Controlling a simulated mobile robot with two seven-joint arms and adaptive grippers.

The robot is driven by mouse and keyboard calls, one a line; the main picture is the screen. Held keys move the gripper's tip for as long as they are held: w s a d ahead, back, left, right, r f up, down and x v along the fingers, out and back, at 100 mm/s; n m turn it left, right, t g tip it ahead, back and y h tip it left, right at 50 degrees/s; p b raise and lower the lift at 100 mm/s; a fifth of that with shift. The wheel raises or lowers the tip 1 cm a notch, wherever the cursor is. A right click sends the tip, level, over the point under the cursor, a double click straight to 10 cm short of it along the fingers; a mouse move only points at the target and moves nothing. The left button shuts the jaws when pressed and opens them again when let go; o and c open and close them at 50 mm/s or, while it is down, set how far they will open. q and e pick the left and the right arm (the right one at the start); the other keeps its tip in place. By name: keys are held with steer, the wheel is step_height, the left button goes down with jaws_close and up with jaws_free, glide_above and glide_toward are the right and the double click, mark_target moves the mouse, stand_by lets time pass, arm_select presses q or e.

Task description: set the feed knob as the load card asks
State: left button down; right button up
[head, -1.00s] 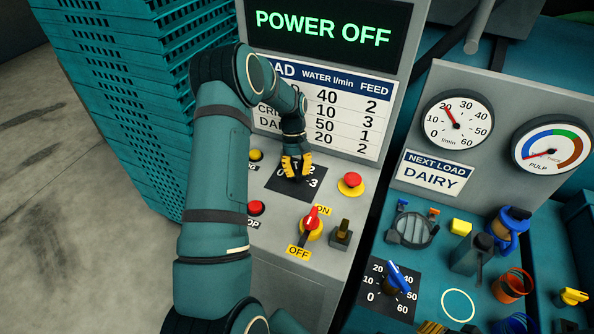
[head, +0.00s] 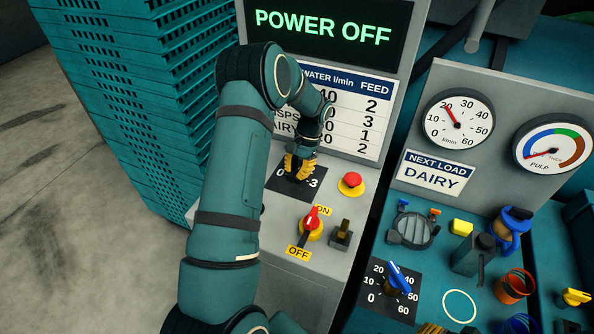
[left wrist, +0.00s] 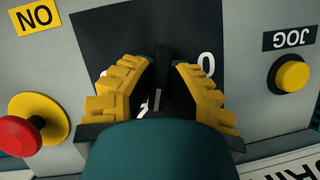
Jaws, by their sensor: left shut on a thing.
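The load card (head: 432,177) reads NEXT LOAD DAIRY. On the load table (head: 345,115), the bottom row, partly behind my arm, appears to be DAIRY, with water 20 and feed 2. The feed knob (left wrist: 166,85) is dark and sits on a black dial plate (head: 283,184). My left gripper (head: 299,168) is shut on the knob; in the left wrist view its yellow-padded fingers (left wrist: 160,95) flank it. The 0 and 3 marks show in the head view; the marks between and the knob's pointer are hidden. My right gripper is not in view.
The screen (head: 322,28) reads POWER OFF. A red mushroom button (head: 352,181) is right of the dial. The red power switch (head: 311,222) is below, between ON and OFF labels. A yellow JOG button (left wrist: 292,75) is close by in the wrist view.

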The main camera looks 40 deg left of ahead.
mark_target(296, 171)
arm_select(q)
steer(key=shift+s+f+m+y, duration=0.1)
steer(key=shift+m+y, duration=0.3)
steer(key=shift+m, duration=0.6)
steer(key=c, duration=0.9)
jaws_free()
steer(key=shift+c, duration=0.2)
step_height(296, 171, up, 10)
steer(key=shift+r, duration=0.1)
